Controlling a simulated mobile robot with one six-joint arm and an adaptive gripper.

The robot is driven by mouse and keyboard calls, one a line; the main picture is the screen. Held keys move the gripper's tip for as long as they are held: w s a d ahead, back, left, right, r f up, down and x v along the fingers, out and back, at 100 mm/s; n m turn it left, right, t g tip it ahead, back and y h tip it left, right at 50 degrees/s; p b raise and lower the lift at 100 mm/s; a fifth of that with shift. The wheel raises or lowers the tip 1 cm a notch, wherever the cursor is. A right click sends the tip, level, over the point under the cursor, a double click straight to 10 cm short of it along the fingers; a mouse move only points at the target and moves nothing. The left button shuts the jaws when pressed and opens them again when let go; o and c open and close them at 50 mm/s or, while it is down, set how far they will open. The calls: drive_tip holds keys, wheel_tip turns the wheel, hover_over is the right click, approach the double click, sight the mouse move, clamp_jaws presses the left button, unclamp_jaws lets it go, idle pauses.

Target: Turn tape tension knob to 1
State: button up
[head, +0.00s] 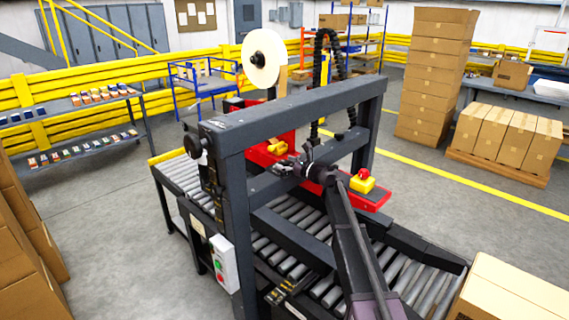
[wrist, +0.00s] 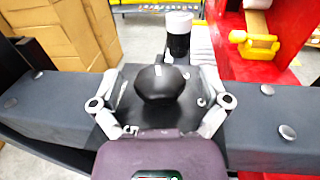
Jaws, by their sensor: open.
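A black knob (wrist: 157,84) with a short white mark on its top edge sits on a dark plate on the machine's grey crossbeam in the wrist view. I cannot read any numbers around it. My gripper (wrist: 158,92) is open, with one silver finger on each side of the knob and visible gaps between. In the head view my gripper (head: 284,163) is at the lower crossbeam of the machine, and I cannot make out the knob there.
The grey machine frame (head: 300,104) stands over a roller conveyor (head: 180,178). A tape roll (head: 263,60) rises behind it. A red emergency button (head: 363,174) on a yellow box is right of my gripper. A carton (head: 510,290) is at the front right.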

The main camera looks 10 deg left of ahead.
drive_tip(key=c, duration=1.2)
drive_tip(key=shift+o, duration=0.2)
drive_tip(key=shift+a, duration=0.1)
drive_tip(key=shift+w+n+g, duration=0.15)
drive_tip(key=shift+n+g, duration=0.15)
drive_tip(key=shift+g, duration=0.1)
drive_tip(key=shift+w+n+g+y, duration=0.1)
drive_tip(key=shift+n+g+y, duration=0.6)
drive_tip(key=shift+g, duration=0.3)
drive_tip(key=shift+r+n+g, duration=0.1)
drive_tip(key=shift+n+g, duration=0.4)
drive_tip(key=shift+g, duration=0.3)
drive_tip(key=shift+s, duration=0.2)
